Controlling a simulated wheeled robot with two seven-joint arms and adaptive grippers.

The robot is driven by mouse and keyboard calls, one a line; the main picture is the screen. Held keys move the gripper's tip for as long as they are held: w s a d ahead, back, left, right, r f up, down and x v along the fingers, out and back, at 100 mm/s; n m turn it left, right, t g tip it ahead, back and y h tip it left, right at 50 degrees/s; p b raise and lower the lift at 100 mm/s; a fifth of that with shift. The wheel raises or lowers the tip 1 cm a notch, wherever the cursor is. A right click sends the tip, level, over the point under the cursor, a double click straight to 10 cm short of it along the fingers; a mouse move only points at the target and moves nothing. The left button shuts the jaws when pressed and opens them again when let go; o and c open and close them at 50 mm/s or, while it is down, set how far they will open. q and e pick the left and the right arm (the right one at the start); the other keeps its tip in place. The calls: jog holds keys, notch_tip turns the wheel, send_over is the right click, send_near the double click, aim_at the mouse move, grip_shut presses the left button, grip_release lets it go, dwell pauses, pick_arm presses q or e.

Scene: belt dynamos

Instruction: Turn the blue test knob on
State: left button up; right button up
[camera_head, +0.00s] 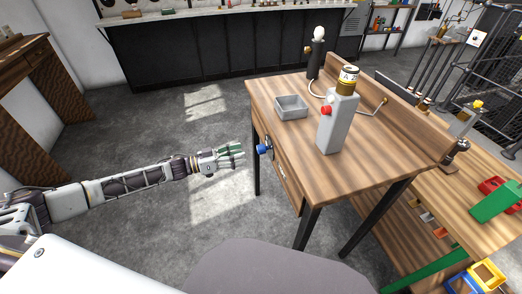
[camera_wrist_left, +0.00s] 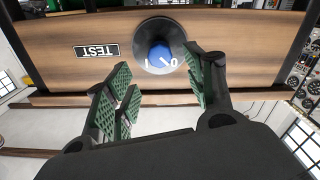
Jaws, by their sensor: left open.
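The blue test knob (camera_head: 264,149) sits on a dark round plate on the left face of the wooden table. In the left wrist view the knob (camera_wrist_left: 161,57) has a white pointer line, with marks that look like I and O at its plate. A TEST label (camera_wrist_left: 97,51), upside down in that view, is beside it. My left gripper (camera_head: 240,154) is open, just left of the knob and apart from it. In the wrist view its green-padded fingers (camera_wrist_left: 160,95) stand either side of the knob's line, with nothing between them. My right gripper is not seen.
The wooden table (camera_head: 290,141) carries a grey tray (camera_head: 291,107), a grey post with a red knob (camera_head: 326,111) and a crank, and a lamp on a dark stand (camera_head: 317,60). A grey seat-like shape (camera_head: 275,268) is at the bottom. Floor left of the table is clear.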

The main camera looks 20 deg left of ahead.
aim_at(258, 150)
pick_arm(q)
jog(key=b+x, duration=0.1)
jog(key=x, duration=0.6)
jog(key=shift+x, duration=0.75)
jog(key=shift+w+d, duration=0.15)
jog(key=shift+d, duration=0.05)
jog(key=shift+w+d, duration=0.1)
jog(key=shift+d, duration=0.05)
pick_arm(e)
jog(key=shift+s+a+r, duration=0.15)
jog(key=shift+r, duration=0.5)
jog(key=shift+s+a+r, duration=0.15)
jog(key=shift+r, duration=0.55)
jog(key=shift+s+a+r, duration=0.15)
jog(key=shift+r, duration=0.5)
pick_arm(q)
jog(key=c, duration=0.9)
jog(key=shift+c, duration=0.6)
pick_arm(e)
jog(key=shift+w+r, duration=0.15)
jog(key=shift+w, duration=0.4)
